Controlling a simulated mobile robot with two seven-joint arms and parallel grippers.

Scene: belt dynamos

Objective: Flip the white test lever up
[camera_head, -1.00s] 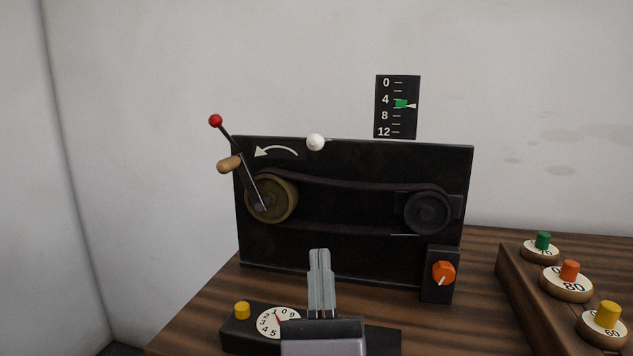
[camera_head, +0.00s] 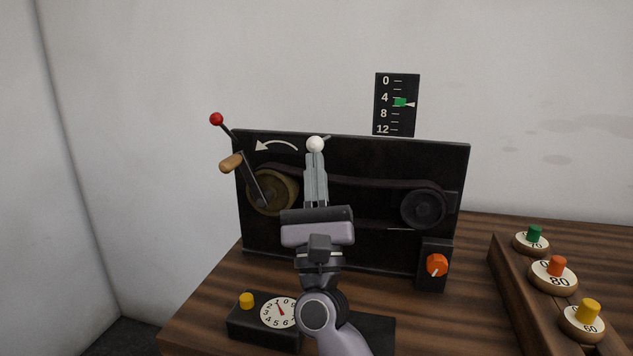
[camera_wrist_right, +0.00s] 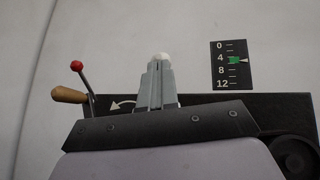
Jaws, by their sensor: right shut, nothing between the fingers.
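My right gripper (camera_head: 315,156) is shut and empty, and points up in front of the panel. Its fingertips are just below the white ball in the head view; whether they touch it I cannot tell. My left gripper is not in view.
A red-knobbed lever (camera_head: 216,119) and a wooden-handled crank (camera_head: 231,163) stick out at the panel's left. An orange knob (camera_head: 437,265), a dial box (camera_head: 262,335) and a rack of weights (camera_head: 510,270) stand on the table. A scale (camera_head: 397,104) rises behind.

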